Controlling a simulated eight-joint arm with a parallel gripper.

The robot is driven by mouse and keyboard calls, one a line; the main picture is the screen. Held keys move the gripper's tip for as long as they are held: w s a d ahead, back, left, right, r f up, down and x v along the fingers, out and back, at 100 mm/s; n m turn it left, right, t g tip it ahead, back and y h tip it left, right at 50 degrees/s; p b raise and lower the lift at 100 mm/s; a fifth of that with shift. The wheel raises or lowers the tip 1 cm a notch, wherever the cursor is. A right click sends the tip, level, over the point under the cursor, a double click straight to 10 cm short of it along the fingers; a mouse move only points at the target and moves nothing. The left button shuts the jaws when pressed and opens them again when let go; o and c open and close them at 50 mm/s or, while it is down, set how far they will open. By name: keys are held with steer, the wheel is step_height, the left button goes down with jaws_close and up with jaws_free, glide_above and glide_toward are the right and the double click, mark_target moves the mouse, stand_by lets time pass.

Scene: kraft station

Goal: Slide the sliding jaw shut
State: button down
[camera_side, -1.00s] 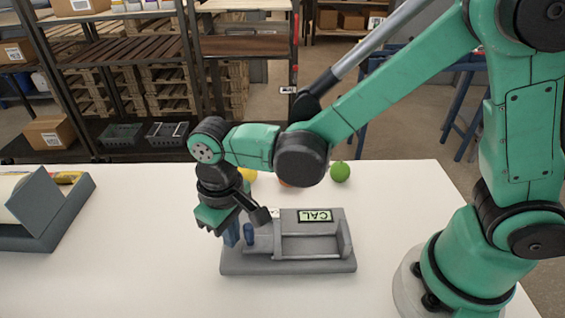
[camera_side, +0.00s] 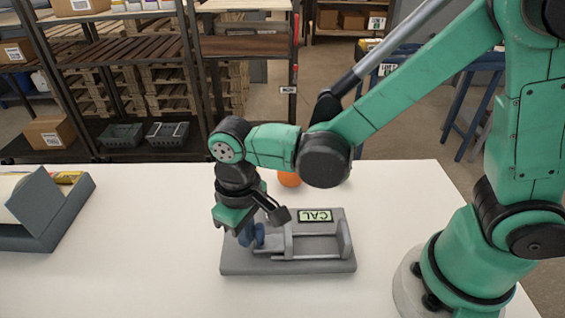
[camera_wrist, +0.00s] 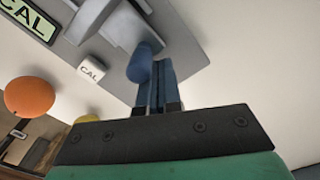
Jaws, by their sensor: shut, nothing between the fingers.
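A grey fixture (camera_side: 237,266) with a flat base lies on the white table. Its sliding jaw (camera_side: 288,243) is an upright plate with a blue knob (camera_side: 260,235) on its left side. A gap separates the jaw from the fixed end wall (camera_side: 345,240) at the right. My gripper (camera_side: 245,238) is shut and empty, pointing down just left of the knob and seemingly against it. In the wrist view, the blue fingertips (camera_wrist: 157,92) overlap the knob (camera_wrist: 140,66), so exact contact is hard to see.
An orange ball (camera_side: 289,179) and a yellow object (camera_wrist: 87,118) lie behind. A grey-blue holder (camera_side: 60,215) stands far left. The front table is clear.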

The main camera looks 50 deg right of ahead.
mark_target(290, 232)
steer(key=shift+s+d, duration=0.25)
steer(key=shift+s, duration=0.05)
steer(key=shift+s+d, duration=0.1)
steer(key=shift+d, duration=0.05)
stand_by(0.3)
steer(key=shift+s+d, duration=0.95)
stand_by(0.3)
steer(key=shift+s+d, duration=1.25)
stand_by(0.3)
steer(key=shift+w+a, duration=0.3)
stand_by(0.4)
